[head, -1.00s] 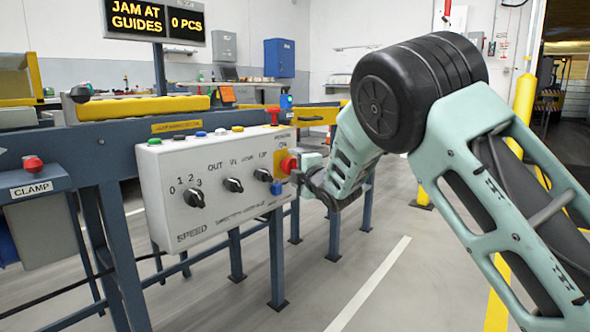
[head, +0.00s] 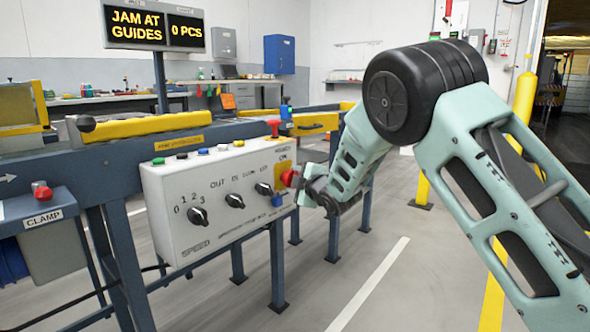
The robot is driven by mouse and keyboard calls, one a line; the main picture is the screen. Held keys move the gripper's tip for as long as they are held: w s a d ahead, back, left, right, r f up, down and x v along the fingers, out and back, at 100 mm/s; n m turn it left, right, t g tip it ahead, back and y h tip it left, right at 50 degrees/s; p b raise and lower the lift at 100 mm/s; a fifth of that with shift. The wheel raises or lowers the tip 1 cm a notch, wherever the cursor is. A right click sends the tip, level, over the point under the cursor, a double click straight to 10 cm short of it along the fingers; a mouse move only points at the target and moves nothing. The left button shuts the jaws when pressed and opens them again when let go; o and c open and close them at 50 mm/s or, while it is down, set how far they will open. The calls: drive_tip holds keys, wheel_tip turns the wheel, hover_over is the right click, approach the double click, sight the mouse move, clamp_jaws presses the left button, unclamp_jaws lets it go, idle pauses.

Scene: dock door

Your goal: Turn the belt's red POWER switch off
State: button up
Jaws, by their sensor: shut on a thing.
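The white control box (head: 215,222) is mounted on the side of the belt frame. The red POWER switch (head: 287,177) sits on a yellow plate (head: 281,168) at the box's right end, below a label that seems to read ON. My gripper (head: 296,179) reaches in from the right and is shut on the red switch. Its fingers are small and partly hidden by the wrist, and part of the switch is covered. I cannot read the switch's exact angle.
Black knobs (head: 235,201) and a blue button (head: 277,201) are close left of my gripper. A display (head: 136,26) reads JAM AT GUIDES, 0 PCS. Floor right of the box is free, up to a yellow post (head: 524,100).

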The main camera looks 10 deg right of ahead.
drive_tip(key=m+g+p, duration=0.1)
drive_tip(key=p, duration=0.2)
drive_tip(key=m+p, duration=0.2)
drive_tip(key=p, duration=0.1)
drive_tip(key=shift+d+r+m+g+y+p, duration=0.1)
drive_tip(key=shift+r+m+g+y+p, duration=0.2)
drive_tip(key=shift+r+g+y+p, duration=0.1)
drive_tip(key=m+g+y+p, duration=0.1)
drive_tip(key=m+p, duration=0.1)
drive_tip(key=p, duration=0.4)
drive_tip(key=shift+m, duration=0.3)
drive_tip(key=m+g+y+p, duration=0.1)
drive_tip(key=m+p, duration=0.1)
drive_tip(key=p, duration=0.3)
drive_tip(key=shift+f+g, duration=0.15)
drive_tip(key=shift+g, duration=0.15)
drive_tip(key=shift+f+m+y+p, duration=0.15)
drive_tip(key=shift+m+y+p, duration=0.15)
drive_tip(key=shift+m+p, duration=0.5)
drive_tip(key=shift+f+p, duration=0.15)
drive_tip(key=shift+p, duration=0.25)
drive_tip(key=o, duration=1)
drive_tip(key=shift+c, duration=0.2)
drive_tip(key=shift+g, duration=0.3)
